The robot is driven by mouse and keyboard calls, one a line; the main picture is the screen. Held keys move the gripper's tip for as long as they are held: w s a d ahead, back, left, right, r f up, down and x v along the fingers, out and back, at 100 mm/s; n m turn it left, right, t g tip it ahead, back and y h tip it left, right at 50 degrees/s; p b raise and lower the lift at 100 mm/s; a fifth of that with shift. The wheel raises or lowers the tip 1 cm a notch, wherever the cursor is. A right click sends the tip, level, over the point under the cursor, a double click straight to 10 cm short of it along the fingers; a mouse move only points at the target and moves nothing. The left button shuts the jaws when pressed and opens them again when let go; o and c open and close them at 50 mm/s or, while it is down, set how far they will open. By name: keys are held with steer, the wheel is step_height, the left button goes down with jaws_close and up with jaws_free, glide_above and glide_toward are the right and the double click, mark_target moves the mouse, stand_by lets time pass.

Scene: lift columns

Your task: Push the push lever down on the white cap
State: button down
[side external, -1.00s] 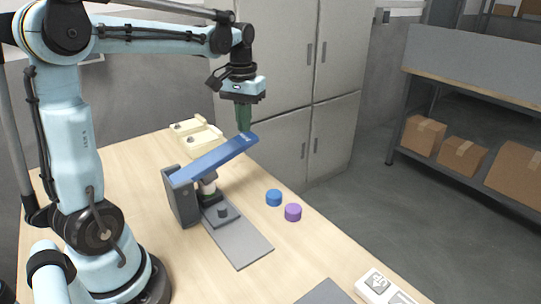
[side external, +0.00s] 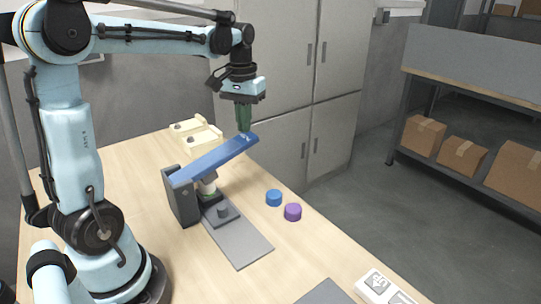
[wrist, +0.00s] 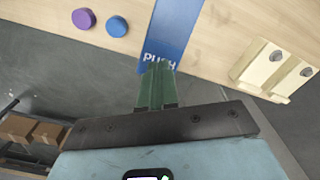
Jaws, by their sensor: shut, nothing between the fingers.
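The push lever (side external: 213,160) is a long blue bar, hinged on a dark grey stand (side external: 180,197) and tilted up toward its free end. In the wrist view the lever (wrist: 172,35) shows the word PUSH at that end. My gripper (side external: 244,129) is shut and empty, pointing down, with its green fingertips at the lever's free end. In the wrist view my gripper (wrist: 157,70) overlaps the edge by the lettering; contact looks likely but is hard to confirm. The white cap (side external: 208,187) is under the lever on a small bottle, partly hidden by the lever.
A grey base plate (side external: 240,243) extends forward from the stand. A blue cap (side external: 274,198) and a purple cap (side external: 293,212) lie to its right. Cream brackets (side external: 196,133) stand behind the lever. A white switch box (side external: 385,289) sits at the front right.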

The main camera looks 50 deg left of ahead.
mark_target(245, 137)
steer(key=shift+f, duration=3.05)
stand_by(0.6)
steer(key=shift+r, duration=4.05)
steer(key=s+d+f+m+t, duration=0.2)
steer(key=s+d+m+t, duration=0.1)
steer(key=d, duration=0.4)
steer(key=s+d+f+m+t, duration=0.3)
steer(key=s+d+t, duration=0.1)
steer(key=d, duration=0.4)
steer(key=shift+f, duration=0.25)
